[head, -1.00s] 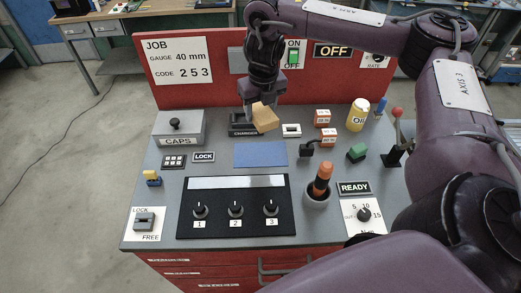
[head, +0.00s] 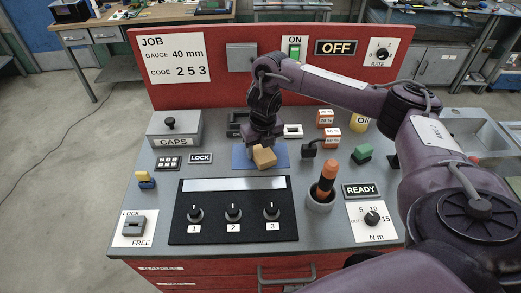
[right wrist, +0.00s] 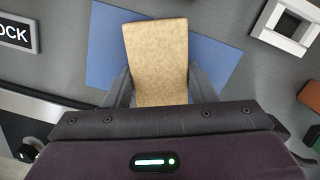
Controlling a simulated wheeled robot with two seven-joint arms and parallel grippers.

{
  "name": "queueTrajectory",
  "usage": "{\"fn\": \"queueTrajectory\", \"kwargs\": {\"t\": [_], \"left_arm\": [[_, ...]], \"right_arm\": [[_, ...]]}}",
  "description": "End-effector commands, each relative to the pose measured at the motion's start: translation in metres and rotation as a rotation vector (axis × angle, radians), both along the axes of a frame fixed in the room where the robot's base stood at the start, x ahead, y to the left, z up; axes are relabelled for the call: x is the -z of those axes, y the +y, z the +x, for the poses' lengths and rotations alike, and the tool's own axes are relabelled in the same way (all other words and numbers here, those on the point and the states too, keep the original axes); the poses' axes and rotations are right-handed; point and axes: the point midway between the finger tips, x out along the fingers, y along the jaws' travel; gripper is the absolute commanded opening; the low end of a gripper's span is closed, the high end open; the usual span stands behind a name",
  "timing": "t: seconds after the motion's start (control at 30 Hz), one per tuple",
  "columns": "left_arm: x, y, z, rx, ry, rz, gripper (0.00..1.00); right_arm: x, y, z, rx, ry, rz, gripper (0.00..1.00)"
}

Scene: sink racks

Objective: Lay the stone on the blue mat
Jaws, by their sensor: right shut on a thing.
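The stone is a tan, speckled block (head: 264,157) over the blue mat in the head view. It also shows in the right wrist view (right wrist: 156,50), its long side running away from the gripper. My right gripper (head: 262,146) is shut on the stone, with a finger on each side of it in the right wrist view (right wrist: 160,92). The blue mat (head: 240,157) lies flat on the grey bench top and shows around the stone in the right wrist view (right wrist: 215,58). I cannot tell whether the stone touches the mat. My left gripper is not in view.
A black panel with three knobs (head: 235,222) lies in front of the mat. A cup with an orange-handled tool (head: 318,201) stands to the front right. The LOCK label (head: 200,158) is left of the mat, and a white square frame (head: 293,131) is behind right.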

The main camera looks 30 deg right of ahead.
Motion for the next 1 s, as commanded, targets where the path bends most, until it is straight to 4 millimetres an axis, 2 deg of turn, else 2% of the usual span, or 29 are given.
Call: {"fn": "queueTrajectory", "kwargs": {"t": [0.33, 0.37, 0.53, 0.83, 1.0], "left_arm": [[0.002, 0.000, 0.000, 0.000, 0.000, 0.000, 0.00], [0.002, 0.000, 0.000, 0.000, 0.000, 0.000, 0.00], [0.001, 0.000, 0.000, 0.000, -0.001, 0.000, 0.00], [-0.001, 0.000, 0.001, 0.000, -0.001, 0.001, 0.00], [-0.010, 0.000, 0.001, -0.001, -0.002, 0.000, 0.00]], "right_arm": [[0.002, 0.000, 0.001, 0.001, -0.003, 0.001, 0.15], [0.003, 0.000, 0.000, 0.001, -0.001, 0.000, 0.52], [0.002, 0.000, 0.000, 0.001, -0.001, 0.000, 0.72], [-0.001, 0.000, 0.001, 0.001, -0.001, 0.000, 0.72], [-0.021, -0.001, 0.000, 0.000, -0.006, -0.001, 0.72]]}}
